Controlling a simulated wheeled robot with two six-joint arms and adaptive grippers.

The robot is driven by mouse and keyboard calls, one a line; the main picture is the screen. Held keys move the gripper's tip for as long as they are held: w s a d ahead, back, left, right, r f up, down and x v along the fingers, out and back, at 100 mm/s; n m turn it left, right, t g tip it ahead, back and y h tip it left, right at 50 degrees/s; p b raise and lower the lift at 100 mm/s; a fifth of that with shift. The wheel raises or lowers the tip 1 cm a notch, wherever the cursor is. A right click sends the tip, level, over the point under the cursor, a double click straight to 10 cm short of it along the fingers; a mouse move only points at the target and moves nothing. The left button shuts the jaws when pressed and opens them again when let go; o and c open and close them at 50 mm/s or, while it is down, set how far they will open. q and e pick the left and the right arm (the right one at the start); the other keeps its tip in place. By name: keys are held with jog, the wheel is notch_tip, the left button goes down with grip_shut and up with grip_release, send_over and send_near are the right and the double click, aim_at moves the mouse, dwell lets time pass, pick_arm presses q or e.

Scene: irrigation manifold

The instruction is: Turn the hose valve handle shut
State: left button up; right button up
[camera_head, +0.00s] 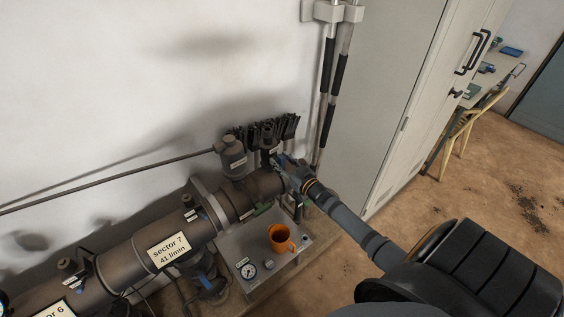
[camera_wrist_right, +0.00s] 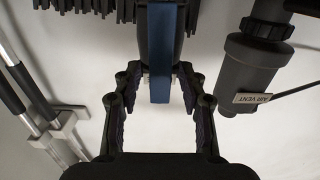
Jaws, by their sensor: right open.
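A blue flat bar, which looks like the valve handle (camera_wrist_right: 160,50), stands along a dark cylindrical body in the right wrist view. Its free end reaches between the fingers of my right gripper (camera_wrist_right: 158,78). The fingers are open, with a gap on both sides of the bar. In the head view my right gripper (camera_head: 284,165) is at the right end of the manifold pipe (camera_head: 150,250), beside the air vent (camera_head: 232,150). It hides the handle there. My left gripper is not in view.
The grey air vent (camera_wrist_right: 250,70) is close to the right finger in the wrist view. Dark bristly pieces (camera_head: 265,130) and wall poles (camera_head: 330,85) stand behind the gripper. A cabinet (camera_head: 385,90) is to the right.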

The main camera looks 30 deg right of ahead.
grip_shut()
jog(key=shift+n, duration=0.3)
jog(key=n, duration=0.1)
jog(key=a+n, duration=0.1)
jog(key=n, duration=0.1)
jog(key=shift+f+n, duration=0.15)
jog(key=shift+n, duration=0.15)
jog(key=n, duration=0.3)
jog(key=n+b, duration=0.1)
jog(key=shift+a+f+n, duration=0.3)
jog(key=shift+a, duration=0.05)
jog(key=n, duration=0.3)
jog(key=f+n+b, duration=0.1)
jog(key=shift+a, duration=0.3)
jog(key=shift+s+a+f+n+b, duration=0.1)
jog(key=shift+f+n+b, duration=0.1)
jog(key=shift+n, duration=0.65)
jog(key=shift+w+d+f+n+b, duration=0.1)
jog(key=shift+n+b, duration=0.15)
jog(key=shift+n, duration=0.65)
jog(key=shift+s+a+f+n+b, duration=0.1)
jog(key=shift+n+b, duration=0.1)
jog(key=shift+n, duration=0.65)
